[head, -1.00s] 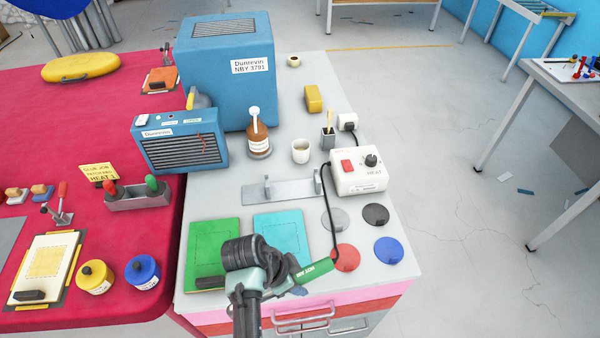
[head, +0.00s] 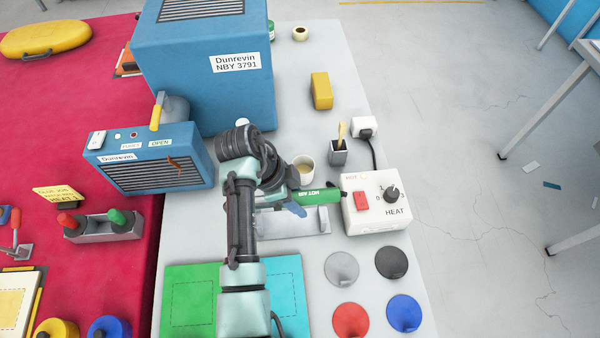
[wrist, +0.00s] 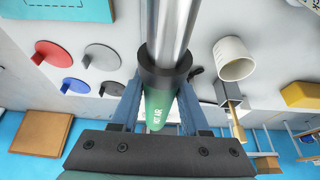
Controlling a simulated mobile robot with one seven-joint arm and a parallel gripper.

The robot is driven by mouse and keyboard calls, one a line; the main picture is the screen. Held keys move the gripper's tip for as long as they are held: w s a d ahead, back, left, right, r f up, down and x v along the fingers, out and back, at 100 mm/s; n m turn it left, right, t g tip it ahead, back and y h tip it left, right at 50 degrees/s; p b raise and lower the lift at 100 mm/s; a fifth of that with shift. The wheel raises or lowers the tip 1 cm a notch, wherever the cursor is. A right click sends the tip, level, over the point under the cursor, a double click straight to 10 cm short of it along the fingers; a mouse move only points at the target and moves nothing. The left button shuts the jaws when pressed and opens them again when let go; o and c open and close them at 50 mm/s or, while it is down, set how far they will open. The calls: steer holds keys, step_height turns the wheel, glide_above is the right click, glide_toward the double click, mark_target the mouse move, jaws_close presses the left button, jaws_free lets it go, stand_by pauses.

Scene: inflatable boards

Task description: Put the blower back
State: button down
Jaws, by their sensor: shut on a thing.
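The blower, a green tube marked HOT AIR (head: 320,196), is in my gripper (head: 292,200). In the wrist view the blower (wrist: 158,112) lies between the two blue fingers of my gripper (wrist: 160,100), with a black collar and a metal nozzle. A grey metal stand (head: 300,224) with a flat base lies on the bench under and just in front of the blower. My arm and the blower hide much of the stand, and I cannot tell whether they touch.
A white HEAT control box (head: 378,212) stands close right of the blower. A cream cup (head: 304,163) and a grey brush pot (head: 338,153) stand just behind. A blue heater (head: 150,158) is at left. Green (head: 195,300) and cyan (head: 288,285) mats and several coloured discs lie nearer.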

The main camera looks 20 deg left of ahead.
steer(key=shift+f+b, duration=2.45)
steer(key=shift+f, duration=0.15)
steer(key=shift+f+b, duration=0.45)
steer(key=shift+f, duration=0.25)
steer(key=shift+f, duration=0.55)
stand_by(0.3)
jaws_free()
stand_by(0.4)
steer(key=shift+r+p, duration=2.8)
steer(key=shift+r, duration=0.25)
